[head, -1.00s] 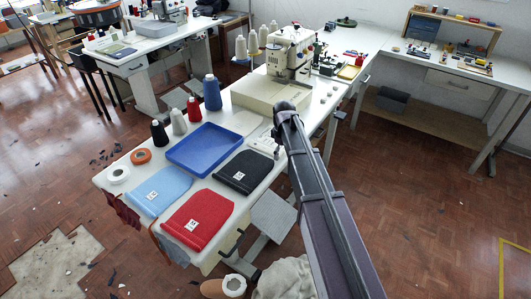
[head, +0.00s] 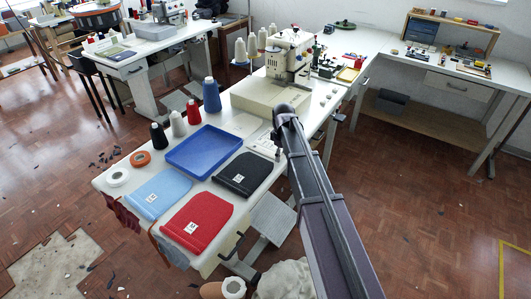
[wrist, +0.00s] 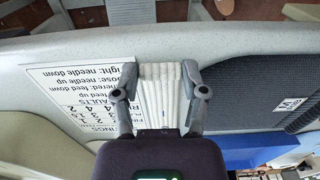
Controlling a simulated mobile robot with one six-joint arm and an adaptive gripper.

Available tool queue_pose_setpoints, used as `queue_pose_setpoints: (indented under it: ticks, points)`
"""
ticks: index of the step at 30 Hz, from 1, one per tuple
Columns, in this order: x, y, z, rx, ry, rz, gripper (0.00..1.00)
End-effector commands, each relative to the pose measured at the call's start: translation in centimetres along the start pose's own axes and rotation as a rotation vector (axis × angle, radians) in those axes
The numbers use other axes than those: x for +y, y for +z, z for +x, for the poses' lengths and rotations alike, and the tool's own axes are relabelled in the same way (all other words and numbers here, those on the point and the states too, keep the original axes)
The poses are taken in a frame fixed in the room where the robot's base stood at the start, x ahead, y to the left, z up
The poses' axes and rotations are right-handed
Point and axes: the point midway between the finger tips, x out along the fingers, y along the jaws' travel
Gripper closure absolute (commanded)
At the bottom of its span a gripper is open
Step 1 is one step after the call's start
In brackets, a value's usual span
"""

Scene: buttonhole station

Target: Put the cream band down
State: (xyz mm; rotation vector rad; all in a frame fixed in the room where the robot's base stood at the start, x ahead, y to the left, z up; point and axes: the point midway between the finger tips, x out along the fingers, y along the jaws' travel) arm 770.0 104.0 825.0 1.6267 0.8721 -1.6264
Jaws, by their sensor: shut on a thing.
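The cream band (wrist: 160,92) is a pale, ribbed, folded strip. In the wrist view it sits between the two fingers of my gripper (wrist: 160,76), which is shut on it. The band is over the white table beside a printed settings card (wrist: 85,90), partly overlapping it in the picture. I cannot tell whether the band touches the table. In the head view my gripper (head: 277,146) is low over the table's right edge, mostly behind my arm, and the band cannot be made out there.
A blue tray (head: 204,168) lies left of my gripper. Black (head: 238,186), red (head: 200,208) and light blue (head: 158,182) knitted panels lie nearer the front. A sewing machine (head: 291,62) stands behind, and several thread cones stand along the far-left edge.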

Motion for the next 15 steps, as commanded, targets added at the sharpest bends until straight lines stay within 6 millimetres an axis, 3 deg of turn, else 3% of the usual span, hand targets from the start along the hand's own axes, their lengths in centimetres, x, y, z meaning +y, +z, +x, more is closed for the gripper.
queue_pose_setpoints:
  ticks: [15]
  points:
    - [-0.02,-0.04,-0.98,0.0,0.0,-0.001,0.76]
